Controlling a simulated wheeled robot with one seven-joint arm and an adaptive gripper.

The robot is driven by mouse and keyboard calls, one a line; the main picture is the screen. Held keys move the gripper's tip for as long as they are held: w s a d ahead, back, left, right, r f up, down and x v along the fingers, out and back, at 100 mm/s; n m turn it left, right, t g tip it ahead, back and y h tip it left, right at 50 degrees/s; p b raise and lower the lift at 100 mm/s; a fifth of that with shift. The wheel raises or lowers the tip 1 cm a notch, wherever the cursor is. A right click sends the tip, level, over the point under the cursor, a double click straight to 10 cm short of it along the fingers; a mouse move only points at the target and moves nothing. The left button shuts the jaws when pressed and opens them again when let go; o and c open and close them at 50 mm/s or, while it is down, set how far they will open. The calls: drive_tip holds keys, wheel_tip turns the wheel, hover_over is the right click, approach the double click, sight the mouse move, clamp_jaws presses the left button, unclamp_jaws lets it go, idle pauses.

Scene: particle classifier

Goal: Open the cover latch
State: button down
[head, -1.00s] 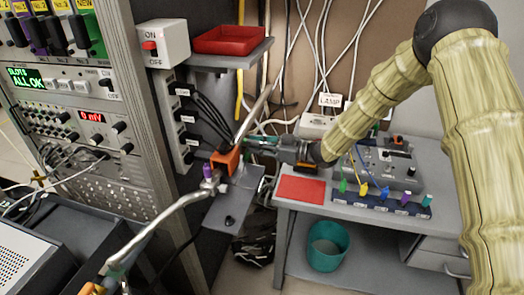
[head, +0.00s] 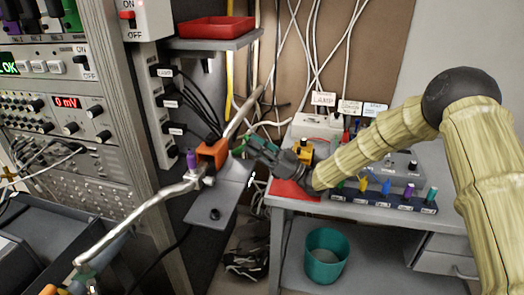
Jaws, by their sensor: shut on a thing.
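I cannot tell which part is the cover latch. In the head view an orange block (head: 212,153) sits at the joint of a long bare metal rod (head: 140,213), which slopes from lower left to upper right. A small purple knob (head: 191,160) stands beside it. My gripper (head: 245,147) points left just right of the orange block, with a small gap between them. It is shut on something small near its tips. A green patch shows there, but I cannot make out what it is.
A grey bracket shelf (head: 219,193) is under the rod. The instrument rack (head: 60,130) is at left, and a red tray (head: 216,27) is above on a shelf. A grey bench (head: 385,211) with a red mat (head: 290,188) and coloured plugs is at right. A teal bin (head: 326,256) stands below.

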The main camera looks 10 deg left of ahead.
drive_tip(key=shift+f, duration=0.1)
idle(0.5)
drive_tip(key=c, duration=1.4)
unclamp_jaws()
wheel_tip(320, 180, up, 10)
